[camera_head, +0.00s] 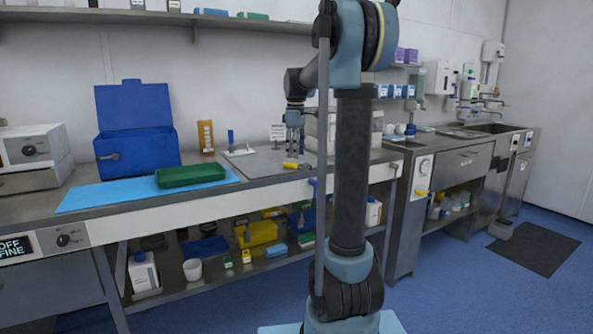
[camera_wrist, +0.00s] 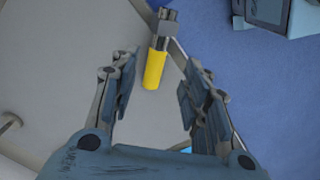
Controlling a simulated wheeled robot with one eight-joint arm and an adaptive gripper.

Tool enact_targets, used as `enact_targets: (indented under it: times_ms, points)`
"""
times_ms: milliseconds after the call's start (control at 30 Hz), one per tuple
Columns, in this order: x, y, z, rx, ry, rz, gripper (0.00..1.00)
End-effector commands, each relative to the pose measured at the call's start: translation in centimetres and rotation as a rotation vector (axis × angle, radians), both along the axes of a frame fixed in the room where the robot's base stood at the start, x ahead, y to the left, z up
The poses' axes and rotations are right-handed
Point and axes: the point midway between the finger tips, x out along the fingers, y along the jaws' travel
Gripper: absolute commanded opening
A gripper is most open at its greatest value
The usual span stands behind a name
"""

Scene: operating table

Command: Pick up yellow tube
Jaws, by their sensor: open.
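The yellow tube (camera_wrist: 154,69) shows between and beyond the two fingers in the wrist view, with a grey end (camera_wrist: 165,35) pointing up in the picture. In the head view the yellow tube (camera_head: 291,165) lies near the table's front edge. My gripper (camera_wrist: 155,95) is open and empty, its fingers spread either side of the line to the tube. In the head view my gripper (camera_head: 294,145) hangs pointing down above the tube, apart from it.
A green tray (camera_head: 190,175) lies on a light blue mat (camera_head: 90,199) to the left. A blue box (camera_head: 137,150) with a raised lid stands behind it.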

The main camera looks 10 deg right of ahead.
Motion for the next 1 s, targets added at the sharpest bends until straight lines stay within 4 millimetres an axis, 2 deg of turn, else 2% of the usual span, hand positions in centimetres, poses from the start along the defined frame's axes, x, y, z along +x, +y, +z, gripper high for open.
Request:
enact_targets:
  times_ms: [167, 433, 767, 933, 967, 1000]
  points:
    - [0.2, -0.1, -1.4, 0.0, 0.0, 0.0, 0.43]
    - [0.4, -0.3, -4.8, 0.0, 0.0, 0.0, 0.43]
    - [0.4, -0.3, -5.3, 0.0, 0.0, 0.0, 0.43]
    - [0.4, -0.3, -5.3, 0.0, 0.0, 0.0, 0.04]
    - [0.4, -0.3, -5.3, 0.0, 0.0, 0.0, 0.0]
    - [0.4, -0.3, -5.3, 0.0, 0.0, 0.0, 0.0]
